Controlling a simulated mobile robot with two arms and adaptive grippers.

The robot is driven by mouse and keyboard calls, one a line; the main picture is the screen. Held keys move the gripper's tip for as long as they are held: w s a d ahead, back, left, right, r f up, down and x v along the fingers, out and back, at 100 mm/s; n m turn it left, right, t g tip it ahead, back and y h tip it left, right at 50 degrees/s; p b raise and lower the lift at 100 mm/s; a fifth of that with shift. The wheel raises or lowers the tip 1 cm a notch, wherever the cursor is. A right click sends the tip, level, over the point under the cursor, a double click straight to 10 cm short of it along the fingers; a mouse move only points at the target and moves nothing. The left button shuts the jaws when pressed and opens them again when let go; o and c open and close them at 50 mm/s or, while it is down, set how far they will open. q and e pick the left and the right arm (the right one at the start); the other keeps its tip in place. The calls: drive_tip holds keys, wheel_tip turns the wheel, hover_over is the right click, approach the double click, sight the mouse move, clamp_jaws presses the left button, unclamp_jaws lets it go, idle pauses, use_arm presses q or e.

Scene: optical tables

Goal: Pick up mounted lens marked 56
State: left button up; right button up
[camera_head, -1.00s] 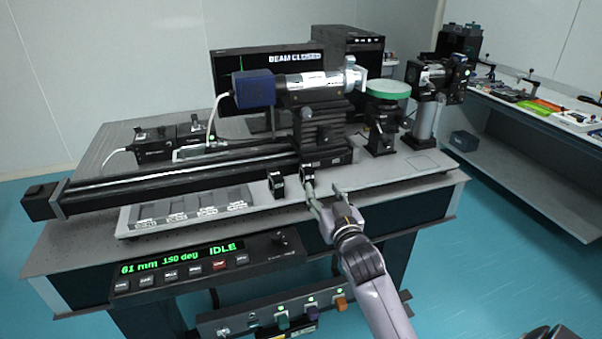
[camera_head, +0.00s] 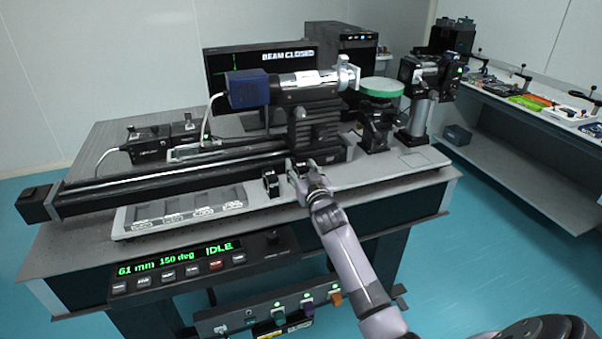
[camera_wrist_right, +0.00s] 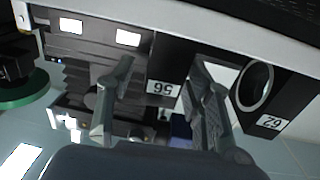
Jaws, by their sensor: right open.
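The mounted lens marked 56 (camera_wrist_right: 163,87) is a dark block with a white label, which reads upside down in the right wrist view. It stands between the two spread fingers of my right gripper (camera_wrist_right: 160,102), with no clear contact visible. In the head view my right gripper (camera_head: 302,180) is at the front of the bench and largely covers this lens. A second mounted lens, marked 62 (camera_wrist_right: 258,100), stands just outside one finger; it shows in the head view (camera_head: 271,183) to the left of the gripper. My left gripper is not in view.
A long black rail (camera_head: 170,178) with a camera and lens barrel (camera_head: 308,82) runs behind the gripper. A tray with labelled slots (camera_head: 187,206) lies to the left. A green-topped stand (camera_head: 381,87) is to the right. A control panel (camera_head: 180,266) sits below the bench edge.

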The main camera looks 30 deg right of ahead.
drive_tip(key=shift+w+d, duration=0.1)
drive_tip(key=shift+w, duration=0.25)
drive_tip(key=shift+c, duration=0.6)
clamp_jaws()
